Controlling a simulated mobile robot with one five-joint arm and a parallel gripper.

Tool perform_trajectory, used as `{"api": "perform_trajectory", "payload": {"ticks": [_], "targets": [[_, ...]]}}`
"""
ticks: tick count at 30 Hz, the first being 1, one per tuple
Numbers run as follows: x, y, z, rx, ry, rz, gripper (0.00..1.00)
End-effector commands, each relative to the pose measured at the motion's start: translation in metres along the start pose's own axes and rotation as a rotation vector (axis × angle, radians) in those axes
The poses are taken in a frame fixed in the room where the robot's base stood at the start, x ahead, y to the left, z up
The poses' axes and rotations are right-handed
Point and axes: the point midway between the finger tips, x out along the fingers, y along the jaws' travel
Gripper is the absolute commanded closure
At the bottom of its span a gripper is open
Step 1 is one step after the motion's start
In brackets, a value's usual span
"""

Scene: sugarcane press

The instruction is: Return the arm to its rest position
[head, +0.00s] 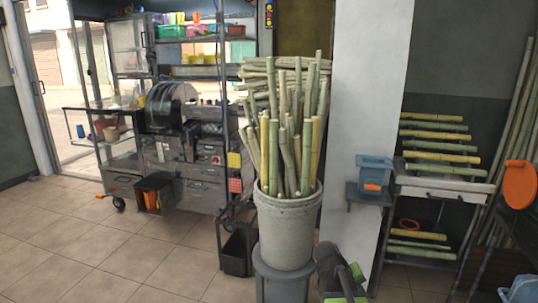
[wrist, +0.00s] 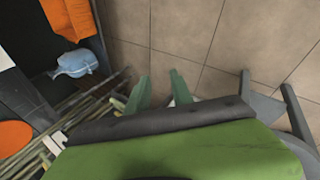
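My gripper (wrist: 160,82) shows in the wrist view as two green fingers, apart from each other. Floor tiles show between their tips and I see nothing held. A wide green and black part of my arm fills the bottom of that view. In the head view, a green and dark part of my arm shows at the bottom, just right of the concrete bucket (head: 286,232). The fingertips cannot be made out there.
The bucket holds upright sugarcane (head: 290,140) and stands on a grey stool (head: 280,288). A white pillar (head: 365,90) and a cane rack (head: 440,187) are to the right. The press machine (head: 190,150) is at the back left. Tiled floor (head: 110,250) is clear at left.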

Motion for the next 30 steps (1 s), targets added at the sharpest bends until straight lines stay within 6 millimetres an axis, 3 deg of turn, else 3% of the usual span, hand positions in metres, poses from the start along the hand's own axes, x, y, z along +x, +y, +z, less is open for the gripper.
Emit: {"api": "perform_trajectory", "payload": {"ticks": [1,3,10,12,20,30], "targets": [[-0.007,-0.027,0.013,-0.004,-0.001,-0.077,0.73],[-0.016,-0.060,0.025,-0.005,-0.008,-0.187,0.73],[-0.055,-0.148,0.067,0.020,-0.073,-0.574,0.73],[-0.082,-0.129,0.063,0.023,-0.079,-0.569,0.73],[-0.147,-0.087,0.057,0.022,-0.078,-0.565,0.73],[-0.277,-0.004,0.046,0.021,-0.076,-0.564,0.73]]}}
